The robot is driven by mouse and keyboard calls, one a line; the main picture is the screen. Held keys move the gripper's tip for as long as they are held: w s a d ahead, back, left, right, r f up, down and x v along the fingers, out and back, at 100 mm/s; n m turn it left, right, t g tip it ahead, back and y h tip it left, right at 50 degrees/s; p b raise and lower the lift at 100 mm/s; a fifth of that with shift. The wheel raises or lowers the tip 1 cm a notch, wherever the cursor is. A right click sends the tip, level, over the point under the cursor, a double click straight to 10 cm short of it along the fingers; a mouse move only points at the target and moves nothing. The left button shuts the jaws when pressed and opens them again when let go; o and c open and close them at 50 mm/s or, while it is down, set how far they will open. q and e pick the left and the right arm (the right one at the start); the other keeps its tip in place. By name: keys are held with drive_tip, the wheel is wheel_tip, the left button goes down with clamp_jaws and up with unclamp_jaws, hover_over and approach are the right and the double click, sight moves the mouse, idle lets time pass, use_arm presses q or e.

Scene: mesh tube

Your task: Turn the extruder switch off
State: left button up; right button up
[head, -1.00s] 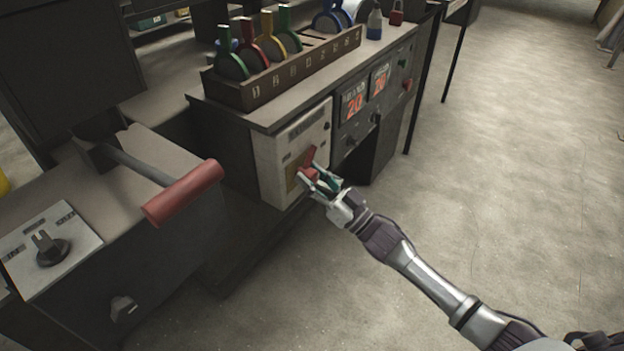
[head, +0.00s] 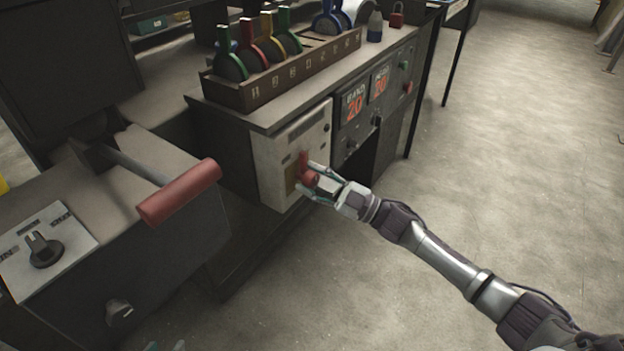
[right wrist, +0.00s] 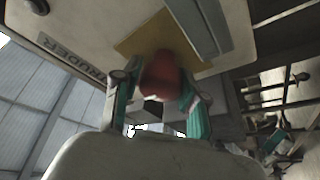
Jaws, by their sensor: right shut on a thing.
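The extruder switch is a red handle (head: 303,160) on a pale panel (head: 277,155) with a tan plate, on the front of the dark bench. My right gripper (head: 308,179) is at the panel, its fingers shut on the red handle. In the right wrist view the red handle (right wrist: 161,76) sits between the two teal-sided fingers, in front of the tan plate, beside printed letters ending in "RUDER". Part of the handle is hidden by the fingers. Only small teal tips of my left gripper (head: 165,347) show at the bottom edge.
A red-gripped lever (head: 180,192) and a black rotary knob (head: 44,250) are on the machine at left. Displays reading 20 (head: 356,104) are right of the panel.

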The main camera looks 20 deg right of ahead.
drive_tip(key=shift+s+a+n, duration=0.1)
drive_tip(key=shift+a+n, duration=0.05)
drive_tip(key=shift+n, duration=0.25)
drive_tip(key=o, duration=1.1)
drive_tip(key=shift+r, duration=0.15)
drive_tip(key=shift+s+d+f, duration=0.2)
drive_tip(key=shift+d+f, duration=0.05)
drive_tip(key=shift+d, duration=0.05)
drive_tip(key=v, duration=1.1)
drive_tip(key=shift+s+d, duration=0.1)
drive_tip(key=shift+d, duration=0.05)
